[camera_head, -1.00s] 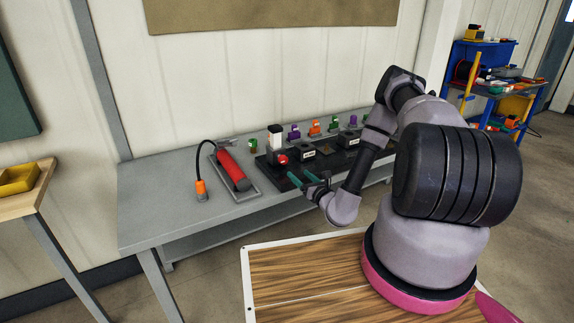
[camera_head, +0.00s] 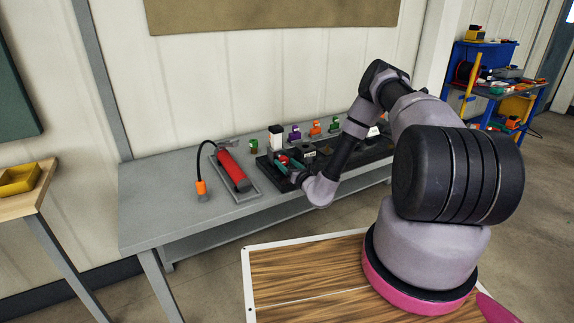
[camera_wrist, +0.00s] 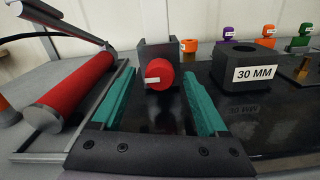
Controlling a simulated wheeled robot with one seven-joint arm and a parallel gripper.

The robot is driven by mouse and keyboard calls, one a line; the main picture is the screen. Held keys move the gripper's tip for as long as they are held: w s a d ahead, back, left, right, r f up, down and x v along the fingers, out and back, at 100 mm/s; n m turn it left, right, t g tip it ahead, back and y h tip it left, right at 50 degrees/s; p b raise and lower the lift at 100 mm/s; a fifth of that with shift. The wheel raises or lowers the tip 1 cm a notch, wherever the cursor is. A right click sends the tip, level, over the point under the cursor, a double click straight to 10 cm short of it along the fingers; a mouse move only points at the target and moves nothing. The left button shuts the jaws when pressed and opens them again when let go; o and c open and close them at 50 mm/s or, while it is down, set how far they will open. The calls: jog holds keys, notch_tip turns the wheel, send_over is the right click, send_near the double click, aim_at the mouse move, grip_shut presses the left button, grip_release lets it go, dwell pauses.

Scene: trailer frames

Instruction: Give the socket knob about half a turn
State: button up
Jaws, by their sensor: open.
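The socket knob (camera_wrist: 159,74) is a red round knob with a white mark on its left side, set on a dark upright block (camera_wrist: 156,50). In the head view the red knob (camera_head: 283,159) shows at the left end of the black board, partly beside my gripper. My gripper (camera_wrist: 157,85) is open, with its green fingers on either side of the knob in the wrist view. The knob appears between or just beyond the fingertips, and I see a gap on both sides. Contact is not visible.
A red cylinder (camera_head: 233,170) lies in a grey tray left of the board. A black block marked 30 MM (camera_wrist: 243,68) stands right of the knob. Several small coloured pieces (camera_head: 295,133) line the back.

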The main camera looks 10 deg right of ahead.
grip_shut()
